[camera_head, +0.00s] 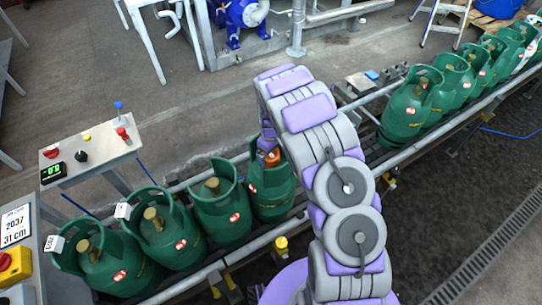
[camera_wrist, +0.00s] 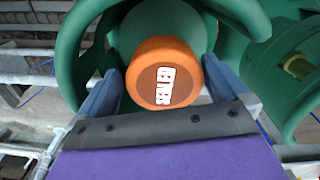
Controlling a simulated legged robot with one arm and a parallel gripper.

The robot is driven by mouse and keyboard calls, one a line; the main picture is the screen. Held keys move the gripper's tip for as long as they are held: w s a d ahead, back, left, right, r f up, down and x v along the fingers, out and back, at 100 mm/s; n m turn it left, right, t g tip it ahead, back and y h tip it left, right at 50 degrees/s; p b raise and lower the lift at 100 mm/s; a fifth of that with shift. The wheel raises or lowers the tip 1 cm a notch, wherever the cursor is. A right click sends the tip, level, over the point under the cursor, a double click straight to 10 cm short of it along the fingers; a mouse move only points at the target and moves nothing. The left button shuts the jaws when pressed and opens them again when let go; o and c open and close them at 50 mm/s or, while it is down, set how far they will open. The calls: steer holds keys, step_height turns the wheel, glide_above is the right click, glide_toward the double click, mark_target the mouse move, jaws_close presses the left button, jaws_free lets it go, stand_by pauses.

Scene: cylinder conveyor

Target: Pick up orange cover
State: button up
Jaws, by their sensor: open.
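The orange cover (camera_wrist: 164,71) is a round cap with white lettering on its top. It sits inside the collar of a green cylinder (camera_wrist: 84,40). My gripper (camera_wrist: 165,92) is open, with one blue-grey finger on each side of the orange cover. Whether the fingers touch it cannot be told. In the head view, a small part of the orange cover (camera_head: 272,157) shows at the collar of the green cylinder (camera_head: 272,197), beside the end of my arm, which hides the rest of it.
Several green cylinders with brass valves (camera_head: 218,205) stand in line on the conveyor (camera_head: 330,170), left of the arm; more (camera_head: 412,105) stand upper right. A control panel (camera_head: 85,153) with buttons stands at left. A neighbouring cylinder's collar (camera_wrist: 300,50) is close on the right.

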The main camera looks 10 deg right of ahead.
steer(key=shift+a, duration=0.4)
steer(key=c, duration=0.7)
steer(key=shift+d, duration=0.2)
steer(key=shift+c, duration=0.4)
steer(key=shift+r, duration=0.15)
